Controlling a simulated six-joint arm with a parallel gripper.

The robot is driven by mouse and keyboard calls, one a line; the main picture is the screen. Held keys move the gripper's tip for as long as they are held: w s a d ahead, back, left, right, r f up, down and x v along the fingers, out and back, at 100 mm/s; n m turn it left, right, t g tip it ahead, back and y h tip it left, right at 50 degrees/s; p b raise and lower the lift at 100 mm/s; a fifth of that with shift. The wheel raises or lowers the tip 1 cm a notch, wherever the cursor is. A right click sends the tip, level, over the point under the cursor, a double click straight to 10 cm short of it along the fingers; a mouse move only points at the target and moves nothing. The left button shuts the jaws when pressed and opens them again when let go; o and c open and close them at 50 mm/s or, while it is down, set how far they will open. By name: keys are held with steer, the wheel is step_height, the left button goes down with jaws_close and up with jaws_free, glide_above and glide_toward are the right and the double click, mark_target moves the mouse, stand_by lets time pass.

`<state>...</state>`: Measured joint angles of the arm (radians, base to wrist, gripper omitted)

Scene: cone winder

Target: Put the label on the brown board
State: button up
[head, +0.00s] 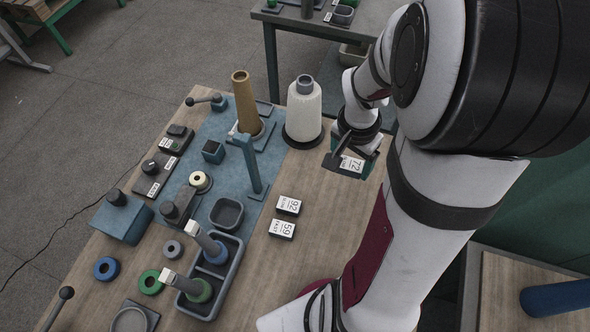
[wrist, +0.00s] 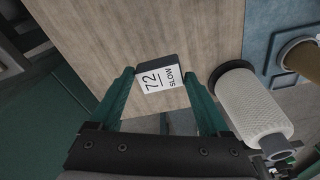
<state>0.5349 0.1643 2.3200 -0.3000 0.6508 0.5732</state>
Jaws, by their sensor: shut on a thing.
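A small dark block with a white label reading 72 SLOW (wrist: 158,80) sits between my gripper's (wrist: 160,78) green fingertips, which are shut on it. In the head view the label (head: 352,164) shows under my gripper (head: 352,152), right of the white cone, near the table's right edge. I cannot tell its exact height above the wood. The brown wooden top (head: 300,245) shows bare around it; I see no separate brown board that I can tell from it. Two similar labels, 92 (head: 288,205) and 59 (head: 282,229), lie on the wood.
The white yarn cone (head: 304,110) stands close left of my gripper, with a tan cone (head: 246,103) and blue post (head: 250,163) beyond. A dark tray (head: 212,285) and several small parts cover the left. Wood right of the two labels is clear.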

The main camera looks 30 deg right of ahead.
steer(key=w+a+f, duration=0.6)
steer(key=w+a, duration=0.1)
steer(key=shift+a+f, duration=0.3)
steer(key=f, duration=0.3)
steer(key=shift+w+a+f, duration=0.35)
steer(key=shift+f, duration=0.4)
steer(key=o, duration=1.2)
steer(key=shift+f, duration=0.15)
